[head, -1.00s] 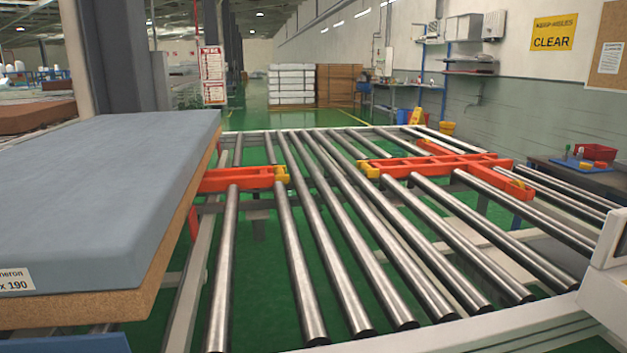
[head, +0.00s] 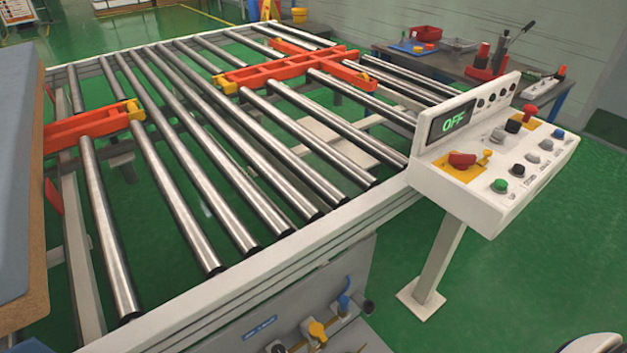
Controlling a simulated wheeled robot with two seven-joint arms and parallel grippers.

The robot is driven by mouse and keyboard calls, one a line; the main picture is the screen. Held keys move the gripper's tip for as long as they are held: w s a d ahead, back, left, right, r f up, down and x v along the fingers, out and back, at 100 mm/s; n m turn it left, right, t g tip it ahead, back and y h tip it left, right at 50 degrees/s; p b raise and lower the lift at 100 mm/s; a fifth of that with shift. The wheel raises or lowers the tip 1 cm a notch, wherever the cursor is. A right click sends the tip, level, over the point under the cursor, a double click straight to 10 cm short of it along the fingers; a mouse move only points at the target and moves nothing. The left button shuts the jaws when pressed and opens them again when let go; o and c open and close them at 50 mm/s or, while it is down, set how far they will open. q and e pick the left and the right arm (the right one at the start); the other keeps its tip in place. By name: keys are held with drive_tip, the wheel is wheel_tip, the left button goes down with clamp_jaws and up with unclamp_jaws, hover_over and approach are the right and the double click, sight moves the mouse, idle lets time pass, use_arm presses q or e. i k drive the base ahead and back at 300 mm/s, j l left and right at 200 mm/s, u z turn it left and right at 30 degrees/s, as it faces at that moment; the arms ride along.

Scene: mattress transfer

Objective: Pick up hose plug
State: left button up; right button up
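I cannot clearly make out a hose plug. In the head view, a grey panel (head: 225,325) under the near edge of the roller table carries several fittings. One has a yellow handle (head: 317,331), and one is a blue fitting (head: 343,302) with a dark round end (head: 365,307) beside it. More fittings sit at the bottom edge and are partly cut off.
The roller table (head: 340,207) has orange pusher frames (head: 285,70). A control console (head: 490,195) reading OFF stands on a post at the right. A mattress (head: 12,190) is at the left edge. A workbench (head: 395,52) with tools stands behind.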

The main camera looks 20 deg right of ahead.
sight(343, 300)
drive_tip(key=z, duration=1)
